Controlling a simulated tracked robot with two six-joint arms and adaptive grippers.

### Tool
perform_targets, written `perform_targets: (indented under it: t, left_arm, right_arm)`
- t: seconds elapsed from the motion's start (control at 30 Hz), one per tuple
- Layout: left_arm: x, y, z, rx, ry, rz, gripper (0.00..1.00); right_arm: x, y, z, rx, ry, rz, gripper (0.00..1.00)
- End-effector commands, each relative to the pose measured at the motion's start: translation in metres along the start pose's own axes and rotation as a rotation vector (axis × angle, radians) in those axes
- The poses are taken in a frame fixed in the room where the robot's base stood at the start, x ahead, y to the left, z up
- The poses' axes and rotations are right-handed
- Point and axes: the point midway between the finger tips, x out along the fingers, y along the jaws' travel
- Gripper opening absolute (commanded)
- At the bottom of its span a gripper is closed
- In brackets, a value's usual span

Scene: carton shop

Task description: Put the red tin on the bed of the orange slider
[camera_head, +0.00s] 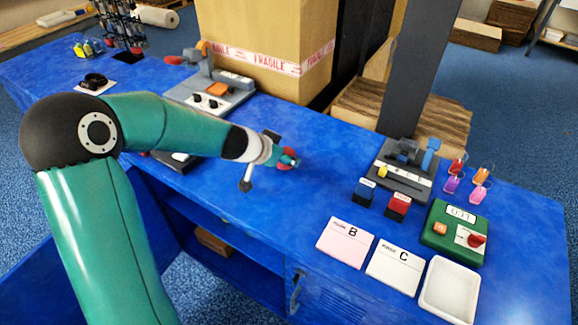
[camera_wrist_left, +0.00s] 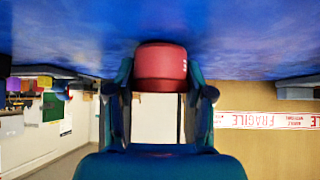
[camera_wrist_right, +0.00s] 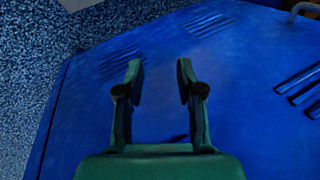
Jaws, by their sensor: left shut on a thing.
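My left gripper (camera_head: 287,159) is shut on the red tin (camera_wrist_left: 160,66), which sits between the fingertips in the left wrist view. In the head view it is partly hidden by the fingers, over the middle of the blue bench. I cannot tell whether it touches the bench top. My right gripper (camera_wrist_right: 160,82) is open and empty, facing the blue bench cabinet.
A large carton (camera_head: 265,40) stands behind the bench middle. A grey device with a blue handle (camera_head: 430,155), blue and red blocks, a green box (camera_head: 440,232), cards B and C and a white tray (camera_head: 450,290) crowd the right. The bench around the tin is clear.

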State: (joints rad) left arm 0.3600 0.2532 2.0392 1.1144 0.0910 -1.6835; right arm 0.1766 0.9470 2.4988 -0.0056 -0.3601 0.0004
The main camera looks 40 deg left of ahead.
Motion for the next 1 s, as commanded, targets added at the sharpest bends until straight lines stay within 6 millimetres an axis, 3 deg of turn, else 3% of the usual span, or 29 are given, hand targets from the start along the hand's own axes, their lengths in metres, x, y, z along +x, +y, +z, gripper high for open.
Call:
perform_targets:
  t: [0.4, 0.43, 0.57, 1.0]
  left_arm:
    - [0.0048, 0.0002, 0.0043, 0.001, 0.001, 0.0, 0.15]
    - [0.0043, 0.0003, 0.0039, 0.001, 0.0, 0.0, 0.56]
    - [0.004, 0.0004, 0.0035, 0.001, 0.0, 0.0, 0.77]
    - [-0.0026, 0.0002, 0.0009, 0.002, 0.001, 0.0, 0.78]
  right_arm:
    - [0.0061, 0.0022, -0.0002, 0.0, 0.001, 0.0, 0.37]
    - [0.0054, 0.002, -0.0002, 0.0, 0.0, 0.0, 0.37]
    - [0.0049, 0.0018, -0.0002, 0.0, 0.001, 0.0, 0.37]
    - [0.0006, 0.0002, -0.0002, 0.0, 0.0, 0.0, 0.37]
